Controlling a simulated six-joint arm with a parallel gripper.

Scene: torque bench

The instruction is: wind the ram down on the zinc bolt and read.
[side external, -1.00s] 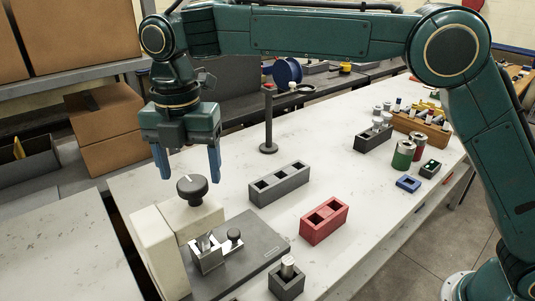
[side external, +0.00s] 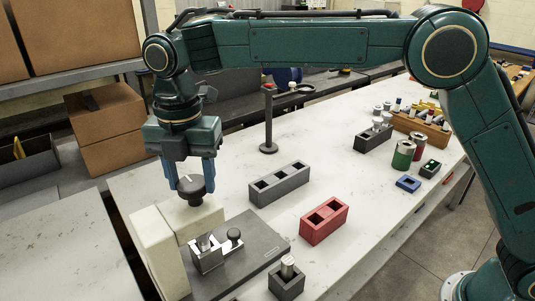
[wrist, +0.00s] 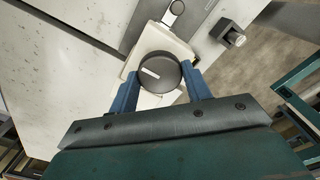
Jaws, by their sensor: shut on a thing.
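A black round knob (side external: 192,190) with a white mark sits on top of the cream press (side external: 152,248). My gripper (side external: 191,182) is above the press with its blue fingers shut on the knob from both sides. In the wrist view the knob (wrist: 159,72) lies between the two fingertips (wrist: 158,82). Below the press head, a bright metal vise (side external: 208,254) with a small dark knob (side external: 234,235) stands on the dark grey base plate (side external: 262,236). I cannot make out a bolt in the vise or the ram itself.
A grey block with a silver bolt (side external: 287,268) stands at the front. A red two-hole block (side external: 324,221) and a grey several-hole block (side external: 280,184) stand behind it. A dark post (side external: 268,120) rises at the back. The bench between them is clear.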

